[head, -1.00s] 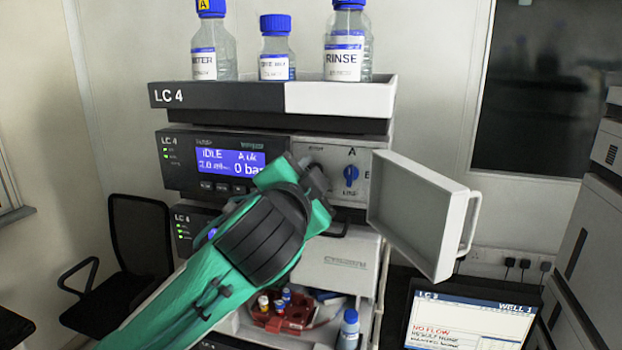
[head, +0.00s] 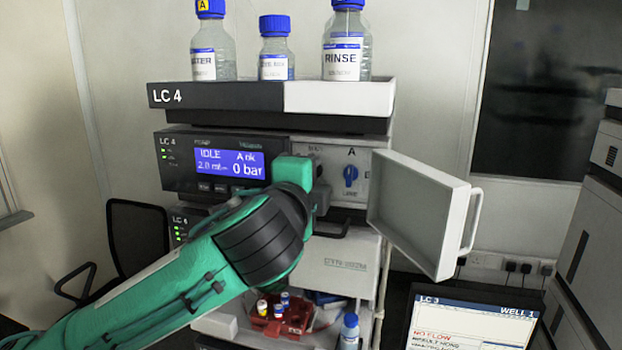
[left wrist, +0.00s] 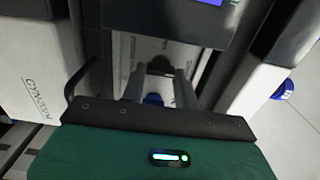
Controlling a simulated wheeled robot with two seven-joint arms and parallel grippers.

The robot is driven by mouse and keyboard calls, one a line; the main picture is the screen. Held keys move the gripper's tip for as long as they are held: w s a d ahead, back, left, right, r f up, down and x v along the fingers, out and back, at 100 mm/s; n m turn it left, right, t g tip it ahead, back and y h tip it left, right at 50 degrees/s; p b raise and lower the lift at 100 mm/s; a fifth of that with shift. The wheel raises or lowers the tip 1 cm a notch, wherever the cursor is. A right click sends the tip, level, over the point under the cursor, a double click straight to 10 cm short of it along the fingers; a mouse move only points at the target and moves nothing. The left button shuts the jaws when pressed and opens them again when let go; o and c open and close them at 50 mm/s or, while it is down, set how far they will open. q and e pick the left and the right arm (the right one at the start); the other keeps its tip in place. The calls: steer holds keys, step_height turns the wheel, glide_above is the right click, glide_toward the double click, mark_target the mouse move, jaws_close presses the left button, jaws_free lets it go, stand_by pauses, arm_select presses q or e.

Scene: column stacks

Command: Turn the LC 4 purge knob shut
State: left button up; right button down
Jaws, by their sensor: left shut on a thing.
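The LC 4 pump module (head: 175,162) has a lit display (head: 230,164) reading "IDLE" and "0 bar". Its light front panel (head: 372,178) carries a blue selector knob (head: 350,175) under the letter A. My left gripper (head: 318,192) is at the panel, left of the blue knob, and covers the purge knob in the head view. In the left wrist view, a dark knob, apparently the purge knob (left wrist: 160,66), sits between the two grey fingers (left wrist: 157,84), which are shut on it. The knob's exact angle is not readable. My right gripper is not in view.
An open white door (head: 415,205) with a handle stands out right of the panel. Several bottles, including RINSE (head: 345,55), stand on the top tray (head: 335,98). Below are a white module (head: 338,264) and a red holder (head: 290,322). An LC 3 screen (head: 470,315) is lower right.

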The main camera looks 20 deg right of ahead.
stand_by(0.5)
arm_select(q)
steer(key=o, duration=1)
steer(key=shift+s+a+f+b, duration=0.15)
steer(key=shift+s+a+b, duration=0.1)
steer(key=shift+s+b, duration=0.25)
steer(key=shift+b+v, duration=2.85)
steer(key=shift+v, duration=3.5)
steer(key=shift+a, duration=0.1)
